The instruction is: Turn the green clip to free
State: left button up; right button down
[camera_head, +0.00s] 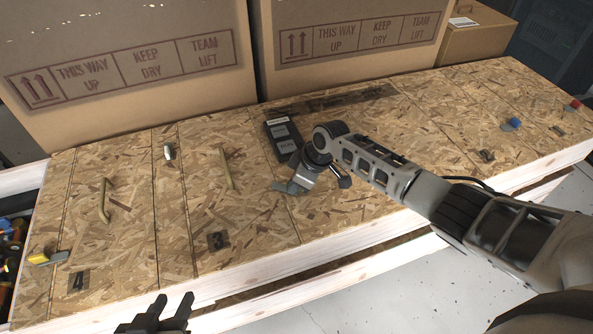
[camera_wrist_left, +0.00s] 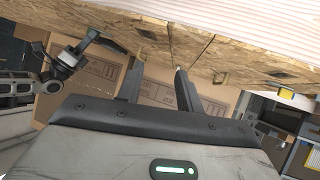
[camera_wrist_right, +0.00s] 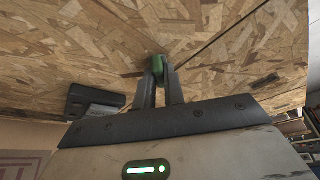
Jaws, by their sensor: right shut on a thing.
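In the head view my right arm covers the spot and I cannot make out the clip clearly. My left gripper (camera_head: 172,308) is open and empty, in front of the board's near edge; its spread fingers also show in the left wrist view (camera_wrist_left: 160,88).
The wooden board (camera_head: 200,225) carries a yellow clip (camera_head: 40,258), a blue clip (camera_head: 511,125), a red clip (camera_head: 573,104), two handles (camera_head: 104,202) and a black box (camera_head: 283,137). Large cardboard boxes (camera_head: 130,85) stand behind. Bare floor (camera_head: 400,270) lies in front.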

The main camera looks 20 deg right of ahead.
jog(key=m+p, duration=0.1)
jog(key=m+t+p, duration=0.1)
jog(key=m+p, duration=0.1)
jog(key=shift+s+a+r+h, duration=0.1)
jog(key=shift+a+r+h, duration=0.05)
jog(key=shift+r+h, duration=0.25)
jog(key=m+p, duration=0.2)
jog(key=shift+f+m+t+h, duration=0.1)
jog(key=shift+m+t+h, duration=0.2)
jog(key=shift+h, duration=0.1)
jog(key=m+h+p, duration=0.1)
jog(key=m+p, duration=0.1)
jog(key=m, duration=0.1)
jog(key=shift+a+f, duration=0.15)
pick_arm(q)
jog(key=r, duration=0.1)
jog(key=a+r, duration=0.1)
jog(key=r, duration=0.1)
jog(key=shift+s+a+m+g+y+p, duration=0.15)
jog(key=shift+s+m+g+y+p, duration=0.15)
jog(key=shift+m+g+y, duration=0.1)
pick_arm(e)
jog(key=shift+m+h, duration=0.4)
jog(key=shift+m, duration=0.3)
pick_arm(q)
jog(key=shift+f, duration=0.15)
